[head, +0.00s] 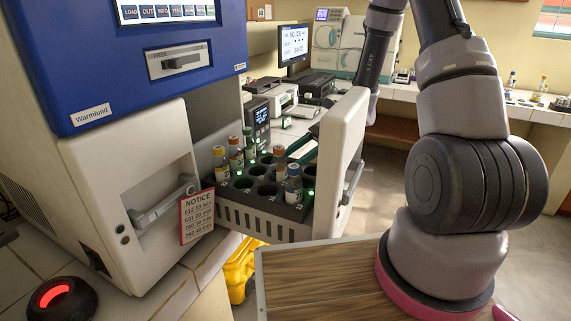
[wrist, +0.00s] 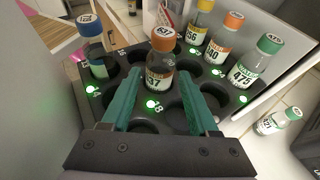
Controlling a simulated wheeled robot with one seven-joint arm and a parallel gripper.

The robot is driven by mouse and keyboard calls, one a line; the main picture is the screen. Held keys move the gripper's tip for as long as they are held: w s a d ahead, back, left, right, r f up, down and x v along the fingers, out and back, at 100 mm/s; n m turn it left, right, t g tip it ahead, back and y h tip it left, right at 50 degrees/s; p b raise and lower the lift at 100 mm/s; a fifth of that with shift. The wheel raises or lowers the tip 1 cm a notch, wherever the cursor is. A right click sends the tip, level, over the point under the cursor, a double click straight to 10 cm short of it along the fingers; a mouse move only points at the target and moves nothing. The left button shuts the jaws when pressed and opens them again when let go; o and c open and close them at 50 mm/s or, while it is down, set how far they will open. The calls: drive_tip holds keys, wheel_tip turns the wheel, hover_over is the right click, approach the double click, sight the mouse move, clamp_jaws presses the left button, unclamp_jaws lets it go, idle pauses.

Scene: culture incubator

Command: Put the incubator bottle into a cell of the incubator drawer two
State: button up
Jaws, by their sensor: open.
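The open incubator drawer (head: 262,226) holds a dark rack with round cells, several of them empty. My gripper (wrist: 158,75) is open over the rack, its green fingers on either side of an orange-capped bottle (wrist: 159,68) standing in the rack. I cannot see any finger touching it. In the head view this bottle (head: 279,162) is near the drawer's front panel. A blue-capped bottle (wrist: 92,48) stands to its left in the wrist view. A yellow-capped bottle (wrist: 195,28), another orange-capped bottle (wrist: 226,42) and a green-capped bottle (wrist: 252,66) stand to its right.
Another green-capped bottle (wrist: 277,121) is outside the drawer on a pale tiled surface. The blue and white incubator (head: 130,170) with a notice card (head: 197,216) stands left of the drawer. The white drawer front (head: 342,150) rises beside the rack. A wooden surface (head: 320,280) is in front.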

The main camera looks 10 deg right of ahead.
drive_tip(key=v, duration=0.9)
drive_tip(key=shift+r, duration=0.15)
